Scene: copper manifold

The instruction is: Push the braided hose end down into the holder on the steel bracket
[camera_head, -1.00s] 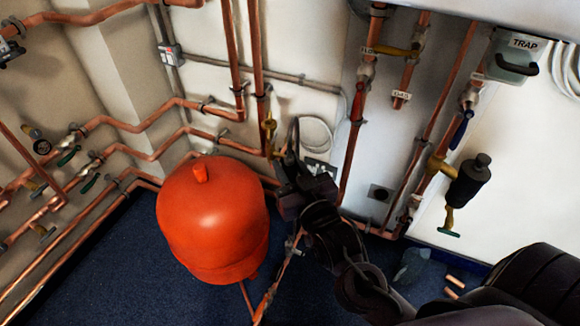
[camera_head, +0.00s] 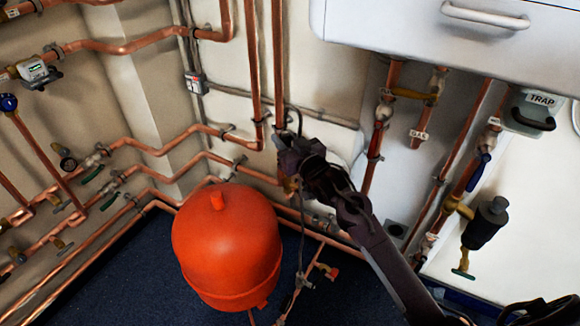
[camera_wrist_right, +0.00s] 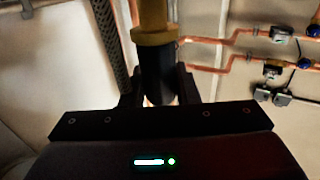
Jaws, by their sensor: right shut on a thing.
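My right gripper (camera_head: 290,160) is at the wall, right of and behind the orange tank. In the right wrist view its fingers (camera_wrist_right: 158,85) are shut on a dark cylindrical piece (camera_wrist_right: 157,72) with a brass collar above it, which looks like the braided hose end. The grey braided hose (camera_wrist_right: 108,38) runs past the left finger there. In the head view a dark loop of hose (camera_head: 298,118) rises above the gripper. The steel bracket and its holder cannot be made out; the gripper and arm cover that area. My left gripper is not in view.
The orange tank (camera_head: 226,245) stands left of my right arm. Copper pipes (camera_head: 252,70) run down and along the wall close to the gripper. A white boiler casing (camera_head: 430,40) overhangs at upper right. Blue floor (camera_head: 120,270) is clear at lower left.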

